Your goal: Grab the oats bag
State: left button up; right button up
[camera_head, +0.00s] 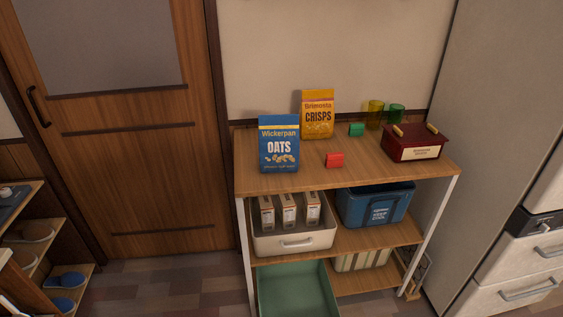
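An orange crisps bag (318,117) stands just behind and right of the oats bag. Below are bins. A wooden door (130,165) is left.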

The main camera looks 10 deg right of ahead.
aim_at(279, 134)
jog(key=i+l, duration=0.15)
jog(key=l, duration=0.25)
jog(key=i+l, duration=0.1)
jog(key=l, duration=0.35)
jog(key=i+l+u, duration=0.1)
jog(key=l, duration=0.3)
jog(key=i+l, duration=0.15)
jog(key=l, duration=0.3)
